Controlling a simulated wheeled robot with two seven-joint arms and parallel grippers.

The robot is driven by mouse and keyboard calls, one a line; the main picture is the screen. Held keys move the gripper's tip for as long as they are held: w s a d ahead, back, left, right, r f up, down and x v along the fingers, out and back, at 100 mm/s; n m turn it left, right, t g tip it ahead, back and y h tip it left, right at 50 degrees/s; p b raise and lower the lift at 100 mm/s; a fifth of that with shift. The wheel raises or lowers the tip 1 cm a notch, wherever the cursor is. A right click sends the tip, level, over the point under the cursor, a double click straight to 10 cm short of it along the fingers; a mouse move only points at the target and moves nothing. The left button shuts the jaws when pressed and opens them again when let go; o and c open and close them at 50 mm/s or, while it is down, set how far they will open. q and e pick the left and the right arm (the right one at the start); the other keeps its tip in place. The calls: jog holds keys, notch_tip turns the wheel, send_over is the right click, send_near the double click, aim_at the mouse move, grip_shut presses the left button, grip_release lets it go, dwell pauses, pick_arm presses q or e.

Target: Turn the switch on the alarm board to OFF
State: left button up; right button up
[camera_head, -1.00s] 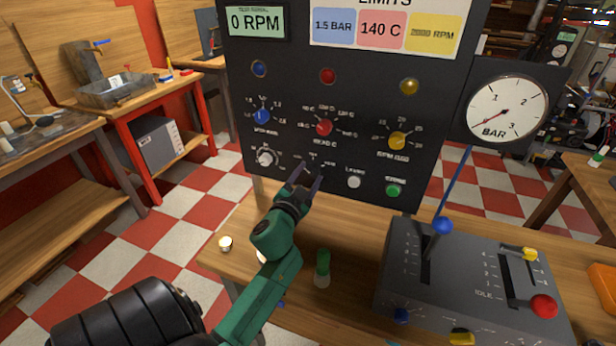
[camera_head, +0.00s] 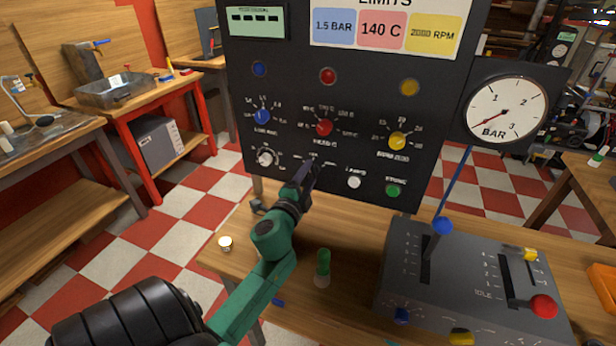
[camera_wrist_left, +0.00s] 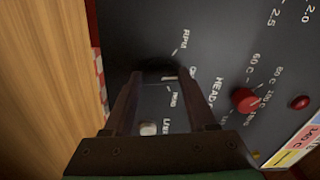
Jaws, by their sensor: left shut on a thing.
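The alarm board (camera_head: 290,100) is a black upright panel with coloured knobs and lamps. Its display (camera_head: 257,20) shows dashes. My left gripper (camera_head: 310,168) reaches the lower middle of the board, and its fingers hide most of the switch in the head view. In the left wrist view, the black switch (camera_wrist_left: 155,73) sits between the fingertips of the gripper (camera_wrist_left: 160,82), which is shut on it. A pale mark on the switch points towards the right finger, among small labels. The label wording there is too small or partly hidden to read fully. My right gripper is not in view.
A white button (camera_head: 354,182) and a green button (camera_head: 393,190) are just right of the gripper. A white knob (camera_head: 265,158) is to its left. A lever box (camera_head: 400,270) stands on the table at right. A green-topped bottle (camera_head: 323,268) stands below the board.

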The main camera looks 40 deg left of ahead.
pick_arm(q)
jog(key=shift+f+m, duration=0.1)
jog(key=shift+m, duration=0.9)
jog(key=o, duration=1.4)
jog(key=shift+c, duration=0.2)
jog(key=shift+s+d, duration=0.1)
jog(key=shift+s, duration=0.05)
jog(key=b+v, duration=0.4)
jog(key=v, duration=1)
jog(key=shift+s+b, duration=0.2)
jog(key=shift+b, duration=0.1)
